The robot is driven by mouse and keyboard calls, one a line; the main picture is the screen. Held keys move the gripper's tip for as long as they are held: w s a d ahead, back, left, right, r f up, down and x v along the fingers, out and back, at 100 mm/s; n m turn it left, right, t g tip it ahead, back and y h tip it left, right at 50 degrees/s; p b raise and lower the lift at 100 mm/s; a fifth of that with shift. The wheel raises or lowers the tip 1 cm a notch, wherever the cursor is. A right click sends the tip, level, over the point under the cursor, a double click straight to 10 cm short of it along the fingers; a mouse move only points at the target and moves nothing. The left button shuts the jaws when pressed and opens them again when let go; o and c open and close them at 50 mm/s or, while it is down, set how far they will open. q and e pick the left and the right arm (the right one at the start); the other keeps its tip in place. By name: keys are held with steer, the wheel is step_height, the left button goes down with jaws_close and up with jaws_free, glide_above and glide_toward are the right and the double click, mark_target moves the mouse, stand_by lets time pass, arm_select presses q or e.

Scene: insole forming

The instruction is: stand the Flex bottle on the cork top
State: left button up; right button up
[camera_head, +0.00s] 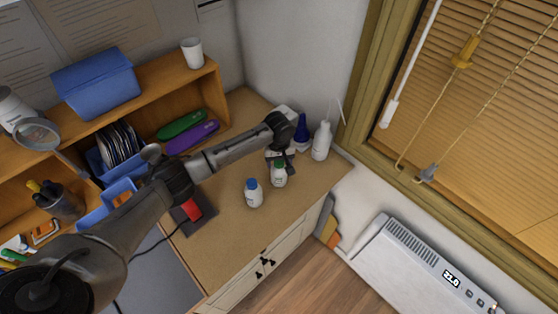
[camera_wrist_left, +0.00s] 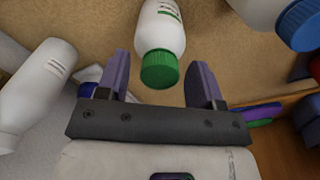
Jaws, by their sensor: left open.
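A white bottle with a green cap (camera_head: 279,174) stands upright on the brown cork-like top (camera_head: 232,240). A white bottle with a blue cap (camera_head: 253,194) stands on the same top, a little nearer and to the left. The labels are too small to read, so I cannot tell which is the Flex bottle. My left gripper (camera_head: 283,158) is open at the green-capped bottle. In the left wrist view the green-capped bottle (camera_wrist_left: 160,40) shows between the spread purple fingers, apart from both. The blue-capped bottle (camera_wrist_left: 297,25) is at the upper right there. My right gripper is not in view.
A white bottle with thin spouts (camera_head: 321,142) and a dark blue bottle (camera_head: 302,130) stand behind, near the wall. A dark mat with a red object (camera_head: 192,209) lies left. Wooden shelves with a blue bin (camera_head: 97,83) stand further left. The top's front part is clear.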

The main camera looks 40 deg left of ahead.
arm_select(q)
step_height(320, 180, up, 12)
steer(key=s+d+f+m+t+h, duration=0.1)
steer(key=s+d+f+m, duration=0.7)
steer(key=s+d+f, duration=0.6)
steer(key=s+m+t, duration=0.2)
steer(key=s+m, duration=0.1)
steer(key=s, duration=1.9)
steer(key=shift+d+r+m+t+y, duration=0.15)
steer(key=shift+r+m+t+y, duration=0.15)
steer(key=shift+r+m+y, duration=0.1)
steer(key=shift+s, duration=0.1)
step_height(320, 180, up, 16)
steer(key=p, duration=1.5)
steer(key=shift+f+p, duration=0.25)
steer(key=shift+p, duration=0.1)
